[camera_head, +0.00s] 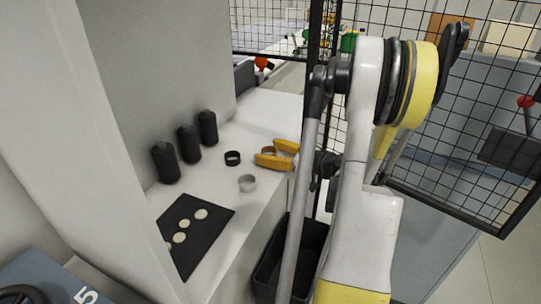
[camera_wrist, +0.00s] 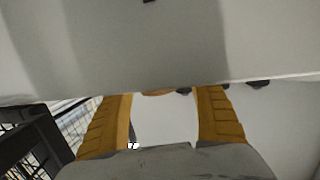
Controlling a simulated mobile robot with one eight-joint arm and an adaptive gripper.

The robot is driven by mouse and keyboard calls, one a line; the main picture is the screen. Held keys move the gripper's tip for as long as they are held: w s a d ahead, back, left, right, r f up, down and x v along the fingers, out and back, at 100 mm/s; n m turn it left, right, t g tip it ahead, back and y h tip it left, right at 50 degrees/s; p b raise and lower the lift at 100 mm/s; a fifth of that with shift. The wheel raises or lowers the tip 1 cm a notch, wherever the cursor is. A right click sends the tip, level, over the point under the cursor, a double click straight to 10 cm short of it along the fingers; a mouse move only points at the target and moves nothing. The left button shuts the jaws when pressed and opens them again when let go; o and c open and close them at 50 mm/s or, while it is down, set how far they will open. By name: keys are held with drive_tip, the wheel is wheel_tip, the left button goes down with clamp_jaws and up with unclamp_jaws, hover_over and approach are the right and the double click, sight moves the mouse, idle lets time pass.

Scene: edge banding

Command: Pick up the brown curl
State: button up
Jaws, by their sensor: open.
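The brown curl (camera_head: 269,150) stands on the white counter near its right edge, partly hidden by my yellow fingers in the head view. My gripper (camera_head: 267,154) is open, low over the counter, with a finger on either side of the curl. In the wrist view, a brown sliver of the curl (camera_wrist: 157,94) shows between the tips of my open gripper (camera_wrist: 164,94), slightly left of the middle. Whether the fingers touch it cannot be told.
A black curl (camera_head: 232,158) and a grey-white curl (camera_head: 247,183) stand close by on the counter (camera_head: 222,205). Three black bottles (camera_head: 189,144) line the wall. A black mat (camera_head: 181,257) with pale discs lies in front. A black bin (camera_head: 268,272) and mesh fence (camera_head: 460,110) are at the right.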

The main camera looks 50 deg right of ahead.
drive_tip(key=c, duration=0.9)
